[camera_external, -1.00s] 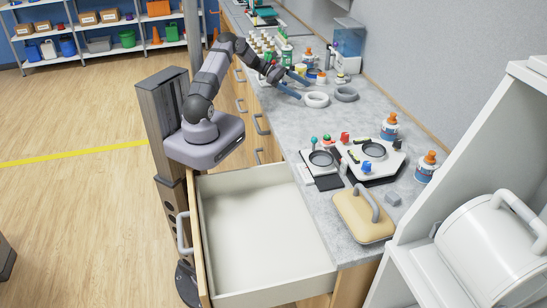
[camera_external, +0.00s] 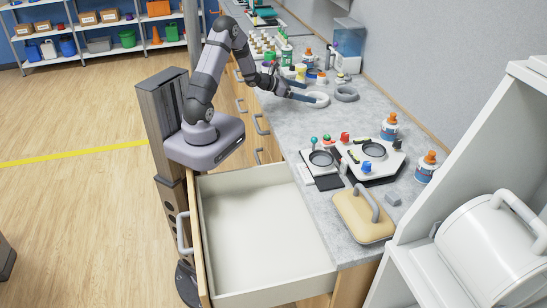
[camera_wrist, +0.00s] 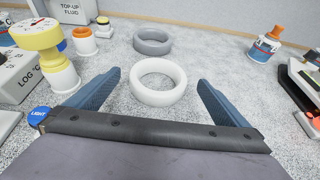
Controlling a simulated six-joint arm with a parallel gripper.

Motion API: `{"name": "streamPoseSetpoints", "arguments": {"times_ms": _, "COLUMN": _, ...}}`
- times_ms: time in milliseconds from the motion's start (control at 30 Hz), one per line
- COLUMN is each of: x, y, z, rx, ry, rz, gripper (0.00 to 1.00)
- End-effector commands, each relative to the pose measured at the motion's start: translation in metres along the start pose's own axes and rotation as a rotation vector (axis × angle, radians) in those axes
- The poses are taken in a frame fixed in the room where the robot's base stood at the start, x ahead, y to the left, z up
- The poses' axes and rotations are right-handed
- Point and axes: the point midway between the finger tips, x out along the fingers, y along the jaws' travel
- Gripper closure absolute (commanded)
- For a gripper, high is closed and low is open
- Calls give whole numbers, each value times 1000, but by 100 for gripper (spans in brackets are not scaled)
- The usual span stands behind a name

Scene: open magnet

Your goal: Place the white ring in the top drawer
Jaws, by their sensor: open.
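The white ring (camera_external: 317,100) lies flat on the grey counter. In the wrist view the white ring (camera_wrist: 158,82) is ahead of and between my two blue fingers. My gripper (camera_external: 303,92) is open and low over the counter, just left of the ring; it also shows in the wrist view (camera_wrist: 160,92). The fingers look apart from the ring, with nothing between them at their bases. The top drawer (camera_external: 262,235) is pulled open at the front of the counter, and its pale inside looks empty.
A grey ring (camera_external: 346,94) lies just beyond the white one; it also shows in the wrist view (camera_wrist: 152,41). A yellow-topped item (camera_wrist: 38,45) and other items stand close left of my gripper. A tan block with a handle (camera_external: 364,215) sits near the drawer.

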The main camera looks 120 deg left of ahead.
Motion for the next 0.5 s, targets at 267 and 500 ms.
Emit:
{"name": "streamPoseSetpoints", "arguments": {"times_ms": 267, "x": -5, "y": -4, "z": -9, "rx": -17, "ry": 28, "rz": 35, "gripper": 0}}
{"name": "streamPoseSetpoints", "arguments": {"times_ms": 500, "x": 10, "y": -4, "z": -8, "rx": -18, "ry": 28, "rz": 32, "gripper": 0}}
